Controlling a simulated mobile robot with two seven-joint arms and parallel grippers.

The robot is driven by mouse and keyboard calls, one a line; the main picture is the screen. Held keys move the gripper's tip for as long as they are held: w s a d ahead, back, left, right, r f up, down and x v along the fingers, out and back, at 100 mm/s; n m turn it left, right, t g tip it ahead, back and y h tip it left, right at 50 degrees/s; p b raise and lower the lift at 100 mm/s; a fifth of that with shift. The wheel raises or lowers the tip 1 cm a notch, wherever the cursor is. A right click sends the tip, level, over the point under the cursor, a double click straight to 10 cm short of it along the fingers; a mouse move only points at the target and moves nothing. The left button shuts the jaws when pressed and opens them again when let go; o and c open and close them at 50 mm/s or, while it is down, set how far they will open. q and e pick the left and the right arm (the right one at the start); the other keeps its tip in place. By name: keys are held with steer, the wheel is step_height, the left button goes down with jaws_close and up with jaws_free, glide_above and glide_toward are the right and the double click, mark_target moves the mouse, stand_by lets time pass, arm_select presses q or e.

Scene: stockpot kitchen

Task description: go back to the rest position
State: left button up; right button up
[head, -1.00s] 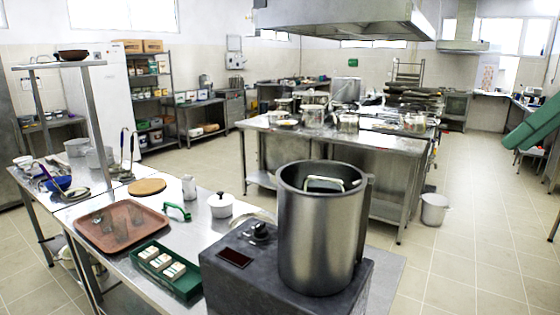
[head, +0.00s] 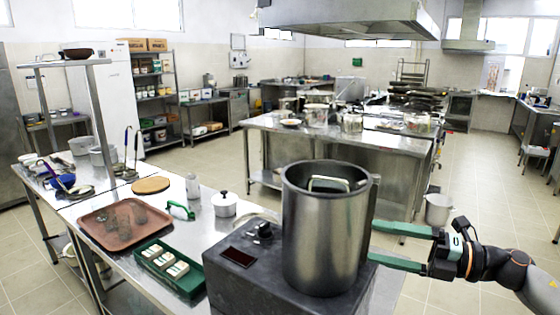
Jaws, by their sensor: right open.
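My right gripper (head: 372,244) is at the right of the head view, with its green fingers spread apart, one above the other. They point left toward the large steel stockpot (head: 322,240) and hold nothing that I can see. The fingertips lie at the pot's right side; I cannot tell whether they touch it. The stockpot stands upright on a dark hot plate (head: 232,285) with a knob and a small display. A green-edged, pale handle (head: 328,184) shows inside the pot's mouth. My left gripper is not in view.
Open floor (head: 475,270) lies at the right.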

steer(key=s+d+f+m+t+h, duration=0.2)
steer(key=d+f+m+h, duration=0.1)
steer(key=f+m, duration=0.4)
steer(key=s+d+f+m+t+h, duration=0.2)
steer(key=d+f+m+h, duration=0.15)
steer(key=f, duration=0.55)
steer(key=s+d+f+m+t+h, duration=0.2)
steer(key=d+f+m+t+h, duration=0.1)
steer(key=f+m, duration=0.45)
steer(key=s+d+f+m+g+h, duration=0.3)
steer(key=s+d+f, duration=0.1)
steer(key=s+f, duration=0.45)
steer(key=s+d+f+m+g+h, duration=0.2)
steer(key=s+d+f+g+h, duration=0.1)
steer(key=s+f, duration=0.5)
steer(key=s+a+m, duration=0.1)
steer(key=a+m, duration=0.3)
steer(key=a, duration=0.5)
steer(key=s+a+f+m+t+y, duration=0.1)
steer(key=a+m, duration=0.4)
steer(key=a, duration=0.5)
steer(key=shift+s+f, duration=0.25)
steer(key=shift+s, duration=0.15)
steer(key=shift+d+y, duration=0.1)
steer(key=shift+y, duration=0.15)
